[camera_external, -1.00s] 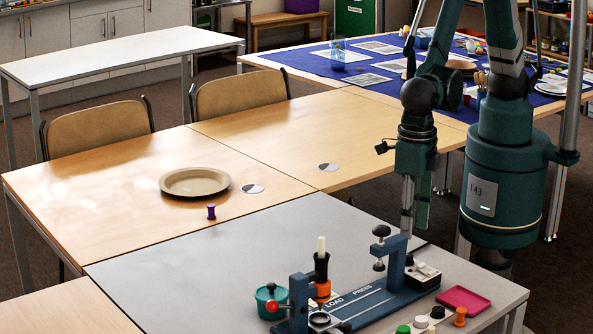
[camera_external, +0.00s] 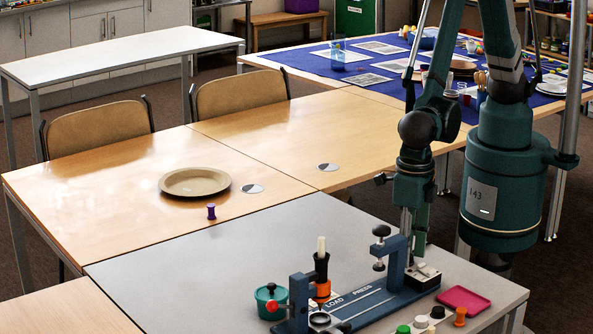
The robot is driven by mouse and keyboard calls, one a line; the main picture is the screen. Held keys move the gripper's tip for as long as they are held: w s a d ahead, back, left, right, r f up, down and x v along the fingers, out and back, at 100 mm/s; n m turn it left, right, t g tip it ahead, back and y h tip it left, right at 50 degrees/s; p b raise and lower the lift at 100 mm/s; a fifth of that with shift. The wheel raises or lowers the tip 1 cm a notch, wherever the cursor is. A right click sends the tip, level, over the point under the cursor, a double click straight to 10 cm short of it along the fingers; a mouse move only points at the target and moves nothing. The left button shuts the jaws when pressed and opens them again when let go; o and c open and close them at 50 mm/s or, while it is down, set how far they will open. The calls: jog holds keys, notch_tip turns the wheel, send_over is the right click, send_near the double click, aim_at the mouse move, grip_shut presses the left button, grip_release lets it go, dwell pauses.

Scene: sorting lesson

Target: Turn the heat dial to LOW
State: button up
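My gripper (camera_external: 413,256) points straight down over the back left part of this box, behind the press's upright post. The fingertips are small and partly hidden by the post, so I cannot tell whether they touch a knob or how far apart they are.
The blue press (camera_external: 372,306) with its post (camera_external: 397,262) stands close in front and left of my gripper. A magenta tray (camera_external: 464,299), an orange spool (camera_external: 460,316) and a teal pot (camera_external: 271,300) are nearby. The grey table's left part is clear.

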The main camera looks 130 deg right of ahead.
jog(key=c, duration=0.9)
jog(key=shift+n, duration=0.5)
jog(key=n+b, duration=0.1)
jog(key=n, duration=0.2)
jog(key=shift+f+b, duration=0.1)
jog(key=shift+b, duration=0.25)
jog(key=n+b, duration=0.1)
jog(key=n, duration=0.4)
jog(key=shift+n, duration=0.3)
jog(key=o, duration=0.9)
